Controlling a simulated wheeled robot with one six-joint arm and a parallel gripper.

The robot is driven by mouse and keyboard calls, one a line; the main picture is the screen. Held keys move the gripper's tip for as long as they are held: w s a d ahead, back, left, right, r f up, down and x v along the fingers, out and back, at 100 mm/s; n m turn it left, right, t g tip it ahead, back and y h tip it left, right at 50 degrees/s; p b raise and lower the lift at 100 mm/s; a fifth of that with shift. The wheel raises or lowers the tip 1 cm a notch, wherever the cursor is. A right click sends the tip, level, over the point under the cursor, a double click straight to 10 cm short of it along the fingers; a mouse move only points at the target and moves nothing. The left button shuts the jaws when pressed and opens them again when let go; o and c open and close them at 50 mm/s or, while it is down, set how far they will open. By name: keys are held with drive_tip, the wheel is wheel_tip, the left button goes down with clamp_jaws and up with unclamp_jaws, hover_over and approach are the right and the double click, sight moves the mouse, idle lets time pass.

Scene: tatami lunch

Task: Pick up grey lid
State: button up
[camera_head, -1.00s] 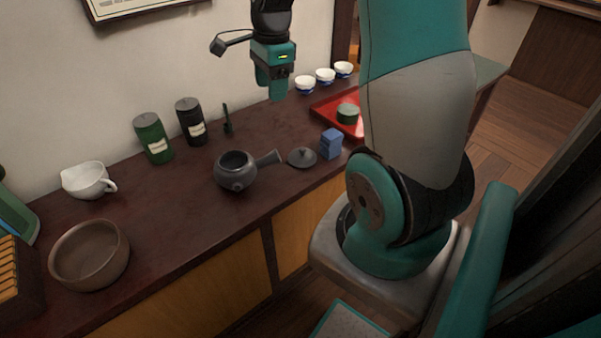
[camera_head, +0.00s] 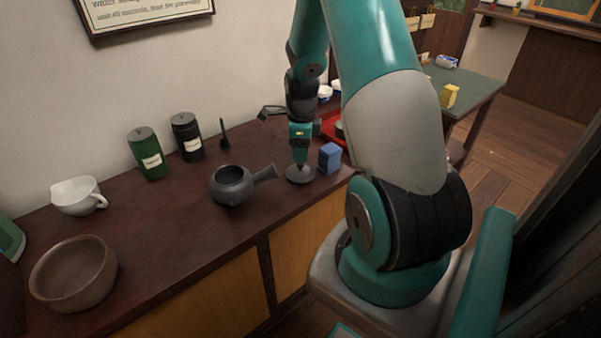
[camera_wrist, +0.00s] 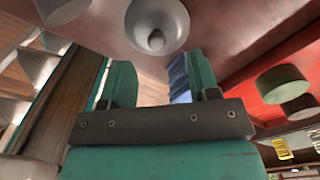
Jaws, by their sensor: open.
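The grey lid (camera_head: 300,175) lies on the dark counter between the teapot (camera_head: 231,186) and a blue box (camera_head: 329,158). My gripper (camera_head: 300,160) is right above the lid in the head view and partly covers it; whether it touches cannot be told there. In the wrist view the lid (camera_wrist: 172,18) shows its round top and knob, ahead of the two teal fingers. My gripper (camera_wrist: 161,68) is open there, with nothing held between the fingers.
The blue box (camera_wrist: 179,78) is close by on the right. A red tray (camera_wrist: 253,70) holds a green tin (camera_wrist: 283,82). Canisters (camera_head: 148,155), a white cup (camera_head: 78,196) and a brown bowl (camera_head: 73,276) stand on the left.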

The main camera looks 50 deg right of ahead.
sight(300, 169)
drive_tip(key=f, duration=0.5)
drive_tip(key=shift+a+f, duration=0.15)
drive_tip(key=shift+a, duration=0.05)
drive_tip(key=shift+c, duration=0.2)
clamp_jaws()
